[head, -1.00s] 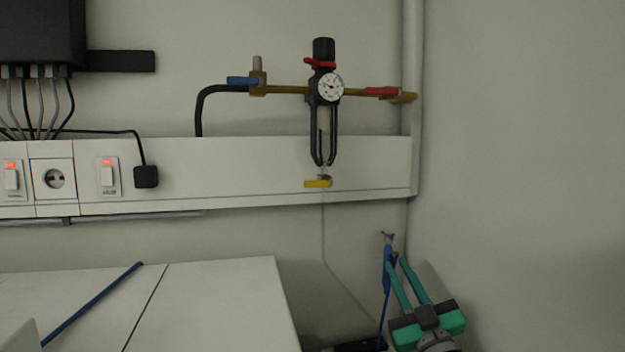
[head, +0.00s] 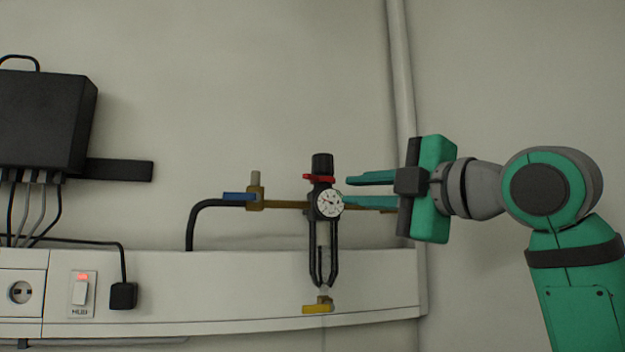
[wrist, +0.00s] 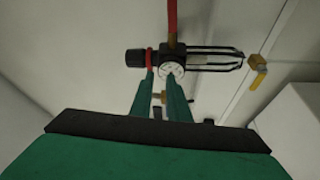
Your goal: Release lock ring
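The regulator (head: 319,220) on the wall has a black knob (head: 322,164) on top, a red lock ring (head: 317,178) under it and a round white gauge (head: 329,203). In the wrist view the red lock ring (wrist: 149,60) lies beside the black knob (wrist: 134,58). My gripper (head: 347,191) is to the right of the regulator, its fingers pointing left. The fingers are apart and empty, one about level with the ring and the other with the gauge. In the wrist view my gripper (wrist: 160,76) has one fingertip near the ring. I cannot tell whether it touches.
A brass pipe (head: 283,205) with a blue-handled valve (head: 240,197) runs left of the regulator. A yellow drain handle (head: 316,309) hangs below. A vertical pipe (head: 402,90) passes behind my gripper. A white wall trunking (head: 230,285) runs beneath. Wall above is clear.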

